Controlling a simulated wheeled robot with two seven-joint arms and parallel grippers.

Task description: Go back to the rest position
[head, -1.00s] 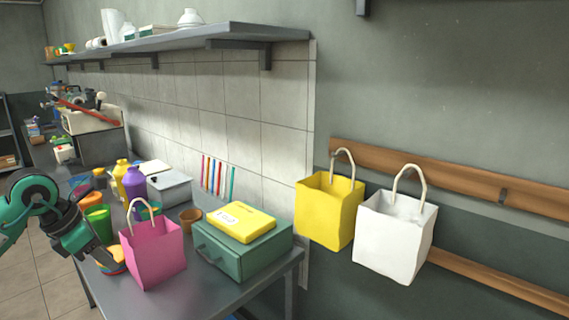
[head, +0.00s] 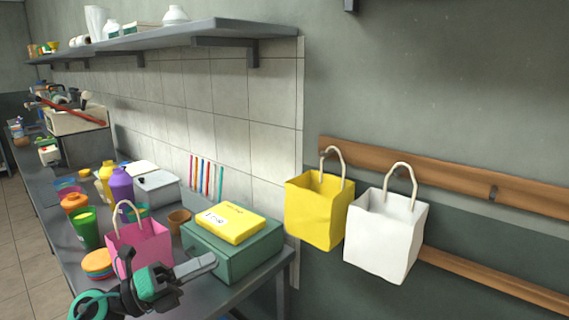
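My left gripper (head: 200,266) is low in the head view, in front of the pink bag (head: 146,240) and the green box. Its grey finger points right, across the lower front of the green box. I cannot tell whether its fingers are apart, and I see nothing clearly held. The gripper and arm hide the bottom of the pink bag, which stands upright on the table. My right gripper is not in view.
The table (head: 60,238) also holds a green box (head: 235,262) with a yellow box (head: 230,223) on it, a purple bottle (head: 121,186), a green cup (head: 86,228) and stacked coloured discs (head: 97,263). A yellow bag (head: 314,212) and a white bag (head: 385,240) hang on the wall rail at right.

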